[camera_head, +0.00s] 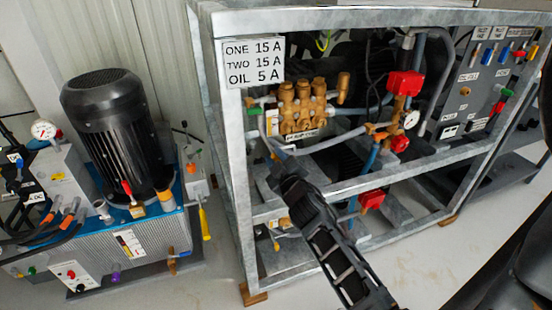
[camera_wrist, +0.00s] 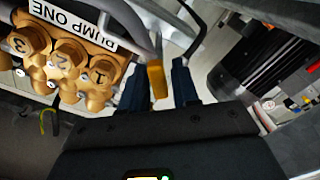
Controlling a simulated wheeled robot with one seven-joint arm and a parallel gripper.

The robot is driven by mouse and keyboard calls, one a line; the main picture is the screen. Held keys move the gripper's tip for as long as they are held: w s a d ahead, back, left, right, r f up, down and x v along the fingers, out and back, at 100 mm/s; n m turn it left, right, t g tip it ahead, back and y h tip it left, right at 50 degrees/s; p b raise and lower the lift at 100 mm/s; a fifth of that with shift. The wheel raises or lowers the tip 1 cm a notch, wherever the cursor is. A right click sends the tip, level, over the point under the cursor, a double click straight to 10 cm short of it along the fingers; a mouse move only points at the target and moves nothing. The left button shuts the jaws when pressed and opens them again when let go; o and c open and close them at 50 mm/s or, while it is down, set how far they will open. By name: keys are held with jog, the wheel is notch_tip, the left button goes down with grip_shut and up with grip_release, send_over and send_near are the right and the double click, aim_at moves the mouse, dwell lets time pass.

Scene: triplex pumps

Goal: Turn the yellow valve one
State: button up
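The yellow valve handle (camera_wrist: 157,79) shows in the wrist view just right of the brass pump block labelled PUMP ONE (camera_wrist: 72,62). My gripper (camera_wrist: 160,88) has its two dark fingers apart, one on each side of the handle. A small gap shows between the handle and the right finger; I cannot tell whether the left finger touches it. In the head view my gripper (camera_head: 280,168) is inside the metal frame, below and left of the brass pump (camera_head: 302,105). I cannot clearly make out the handle there.
The galvanized frame (camera_head: 234,190) and its rails surround my arm. Hoses and red-handled valves (camera_head: 405,83) are to the right of the pump. A black motor unit (camera_head: 110,125) stands left, with another yellow handle (camera_head: 204,223) on its side. A grey control panel (camera_head: 485,80) is at the right.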

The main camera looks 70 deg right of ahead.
jog(key=shift+o, duration=0.9)
jog(key=b+v, duration=0.1)
jog(key=v, duration=0.6)
jog(key=shift+s+a+b, duration=0.2)
jog(key=shift+a+b, duration=0.1)
jog(key=shift+b, duration=0.1)
dwell(6.0)
